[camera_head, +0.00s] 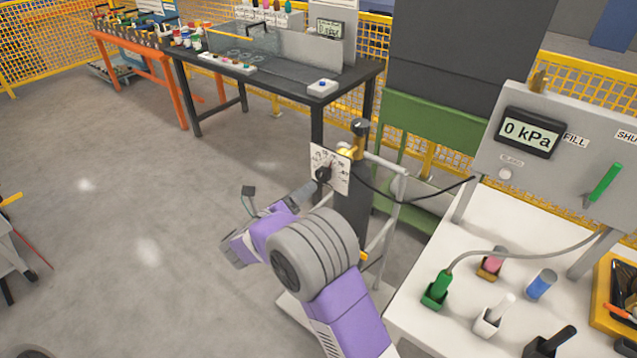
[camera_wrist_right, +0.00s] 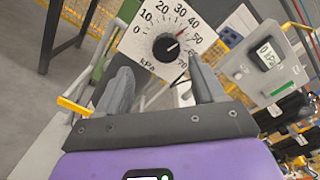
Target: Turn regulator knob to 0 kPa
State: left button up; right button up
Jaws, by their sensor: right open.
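In the right wrist view the knob (camera_wrist_right: 166,47) has a red pointer at about 40 on a 0 to 70 kPa scale. My right gripper (camera_head: 305,189) is just left of and below the knob in the head view. In the wrist view its two fingers (camera_wrist_right: 163,82) are apart and empty, with the knob beyond the tips, roughly centred between them. Contact with the knob is not visible. My left gripper is not in view.
A grey panel (camera_head: 483,151) with a 0 kPa display (camera_head: 530,131) and a green lever (camera_head: 605,182) stands right on a white table (camera_head: 412,312) with several plugs. A dark workbench (camera_head: 263,82) is behind.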

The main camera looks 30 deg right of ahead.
aim_at(320, 177)
jog(key=shift+m+g, duration=0.3)
jog(key=shift+m, duration=0.3)
jog(key=x, duration=0.5)
jog(key=b+x, duration=0.1)
jog(key=x, duration=0.1)
jog(key=shift+s+d+r, duration=0.1)
jog(key=shift+d+r, duration=0.2)
jog(key=shift+r, duration=0.1)
jog(key=c, duration=1.1)
jog(key=shift+o, duration=0.2)
